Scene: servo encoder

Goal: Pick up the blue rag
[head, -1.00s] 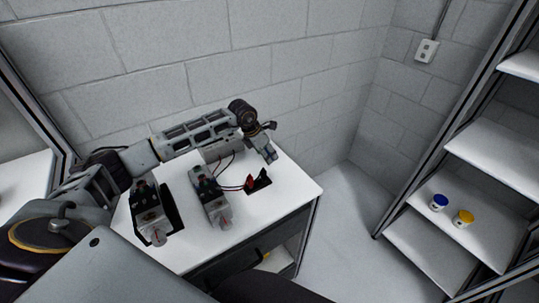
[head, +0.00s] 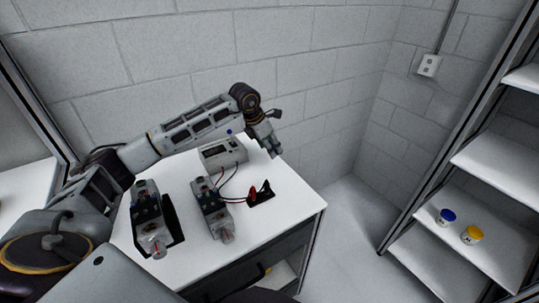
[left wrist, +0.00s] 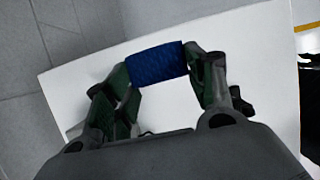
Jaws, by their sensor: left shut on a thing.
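The blue rag (left wrist: 157,64) shows in the left wrist view, stretched between the two fingers of my left gripper (left wrist: 160,85). The gripper is shut on it. In the head view my left gripper (head: 272,147) hangs over the far right part of the white table (head: 290,205), and the rag cannot be made out there. In the left wrist view the white table top lies behind the rag. My right gripper is in neither view.
Two servo units (head: 149,219) (head: 212,208) stand on the table. A grey meter box (head: 222,153) is behind them, and a small black stand with red clips (head: 261,194) is to their right. Shelves at right hold a blue-lidded cup (head: 446,217) and a yellow-lidded cup (head: 472,235).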

